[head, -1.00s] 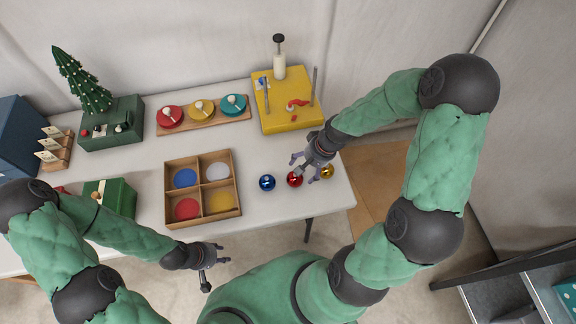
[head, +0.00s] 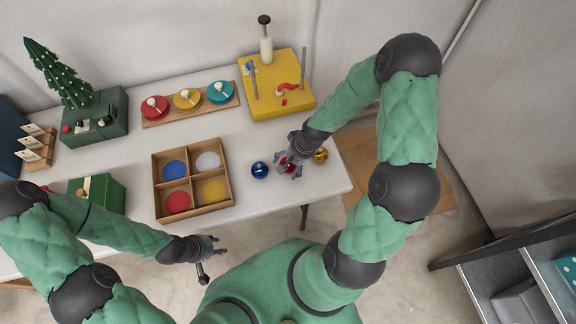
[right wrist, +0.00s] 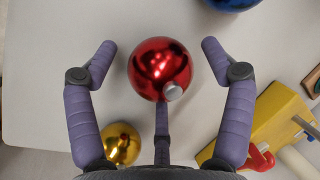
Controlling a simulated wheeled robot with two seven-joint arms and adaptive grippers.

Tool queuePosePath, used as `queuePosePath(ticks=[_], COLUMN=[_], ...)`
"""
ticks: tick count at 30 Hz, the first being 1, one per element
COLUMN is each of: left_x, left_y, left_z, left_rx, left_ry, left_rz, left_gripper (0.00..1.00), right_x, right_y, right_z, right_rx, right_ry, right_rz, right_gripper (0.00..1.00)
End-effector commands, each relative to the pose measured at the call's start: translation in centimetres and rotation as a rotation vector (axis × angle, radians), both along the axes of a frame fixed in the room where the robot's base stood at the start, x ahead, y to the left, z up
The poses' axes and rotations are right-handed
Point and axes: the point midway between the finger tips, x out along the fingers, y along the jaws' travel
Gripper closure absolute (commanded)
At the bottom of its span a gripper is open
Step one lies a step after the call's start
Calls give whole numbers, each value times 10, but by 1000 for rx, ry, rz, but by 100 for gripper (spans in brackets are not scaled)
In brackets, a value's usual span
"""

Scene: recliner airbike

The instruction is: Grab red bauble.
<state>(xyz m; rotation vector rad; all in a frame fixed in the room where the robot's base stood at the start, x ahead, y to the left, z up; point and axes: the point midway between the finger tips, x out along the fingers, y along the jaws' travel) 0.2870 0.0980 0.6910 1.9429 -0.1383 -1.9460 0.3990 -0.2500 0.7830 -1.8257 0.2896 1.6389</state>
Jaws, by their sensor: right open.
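The red bauble (right wrist: 158,68) is a shiny red ball with a silver cap. It rests on the white table between the open fingers of my right gripper (right wrist: 160,50) in the right wrist view. The two side fingers stand apart from it, and a middle finger lies behind its cap. In the head view the red bauble (head: 289,169) is partly hidden by my right gripper (head: 289,165), which hangs over it. My left gripper (head: 219,246) is off the table's front edge, empty, with its fingers apart.
A blue bauble (head: 260,170) lies left of the red one and a gold bauble (head: 320,155) lies right of it. A wooden box (head: 194,178) with four coloured compartments stands to the left. A yellow block (head: 277,86) with posts stands behind.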

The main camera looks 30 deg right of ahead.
Motion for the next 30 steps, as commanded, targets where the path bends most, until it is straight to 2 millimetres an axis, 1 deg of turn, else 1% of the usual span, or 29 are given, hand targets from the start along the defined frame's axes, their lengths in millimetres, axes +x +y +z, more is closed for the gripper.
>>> queuePosePath(ticks=[1, 2, 8, 9, 11, 12, 13, 15, 25, 30], left_x=[0, 0, 0, 0, 0, 0, 0, 0, 0, 0], left_y=[0, 0, 0, 0, 0, 0, 0, 0, 0, 0], left_z=[-3, -3, -2, -2, -2, -2, -2, -2, -2, 3], left_rx=[0, 0, 0, 0, 0, 0, 0, 0, 0, 0], left_ry=[0, 0, 0, 0, 0, 0, 0, 0, 0, 0], left_rz=[0, 0, 0, 0, 0, 0, 0, 0, 0, 0], left_gripper=[60, 60, 60, 60, 60, 60, 60, 60, 60, 60], right_x=[1, 2, 2, 2, 2, 2, 2, 2, 2, 2], right_y=[1, 2, 2, 2, 2, 2, 2, 2, 2, 2], right_z=[-6, -7, -7, -7, -7, -7, -7, -7, -6, 2], right_rx=[0, -1, -1, -1, -1, -1, -1, -1, -1, -1], right_ry=[0, -1, -1, -1, -1, -1, -1, -1, -1, -3], right_rz=[1, 1, 0, 0, 0, 0, 0, 0, 0, 0], right_gripper=[18, 18, 18, 23, 40, 52, 60, 61, 62, 62])
